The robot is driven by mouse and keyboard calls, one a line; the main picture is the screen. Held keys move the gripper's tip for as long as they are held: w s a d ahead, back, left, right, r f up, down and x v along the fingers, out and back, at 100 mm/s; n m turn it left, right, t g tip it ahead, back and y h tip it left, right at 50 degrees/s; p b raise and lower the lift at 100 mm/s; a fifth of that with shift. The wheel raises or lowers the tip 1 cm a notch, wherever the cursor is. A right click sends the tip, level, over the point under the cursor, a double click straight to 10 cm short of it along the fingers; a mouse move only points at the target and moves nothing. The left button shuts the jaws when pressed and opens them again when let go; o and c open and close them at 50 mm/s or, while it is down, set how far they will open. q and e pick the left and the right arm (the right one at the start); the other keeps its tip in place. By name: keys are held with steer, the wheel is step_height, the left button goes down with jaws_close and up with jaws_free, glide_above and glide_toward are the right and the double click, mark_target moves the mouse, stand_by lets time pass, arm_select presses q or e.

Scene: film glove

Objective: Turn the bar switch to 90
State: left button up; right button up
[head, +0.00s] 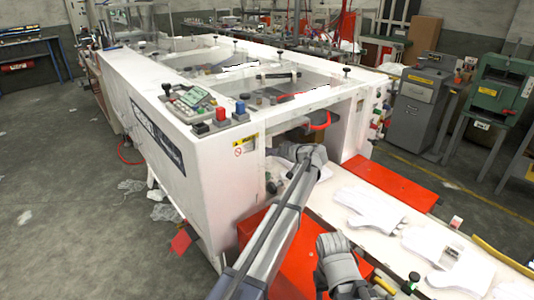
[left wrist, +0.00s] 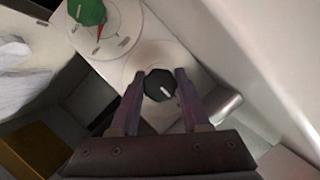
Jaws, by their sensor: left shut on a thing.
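The bar switch, a black round knob (left wrist: 157,82) with a short white mark, sits on a pale round plate in the left wrist view. Its white mark slants toward the lower right of that view. My left gripper (left wrist: 160,74) has one finger on each side of the knob and is shut on it. In the head view my left arm reaches to the white machine (head: 185,165) at its opening; the fingers and the knob cannot be made out there. A grey part of my right arm shows at the bottom, but its fingers do not show.
A green knob (left wrist: 88,11) with a red pointer sits on a dial beside the black knob. A pale wall rises close on the right of the left wrist view. White gloves (head: 370,210) lie on the conveyor, beside red panels (head: 392,182).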

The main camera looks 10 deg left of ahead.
arm_select(q)
jaws_close()
steer(key=shift+w+f+m, duration=0.1)
steer(key=shift+m, duration=0.2)
arm_select(e)
steer(key=shift+f, duration=0.25)
arm_select(q)
steer(key=shift+b, duration=0.35)
arm_select(e)
steer(key=shift+f, duration=0.1)
arm_select(q)
steer(key=shift+m, duration=0.3)
steer(key=o, duration=0.6)
jaws_free()
steer(key=shift+d, duration=0.1)
arm_select(e)
step_height(320, 180, up, 2)
steer(key=shift+p, duration=1)
arm_select(q)
steer(key=v, duration=0.7)
steer(key=shift+d, duration=0.35)
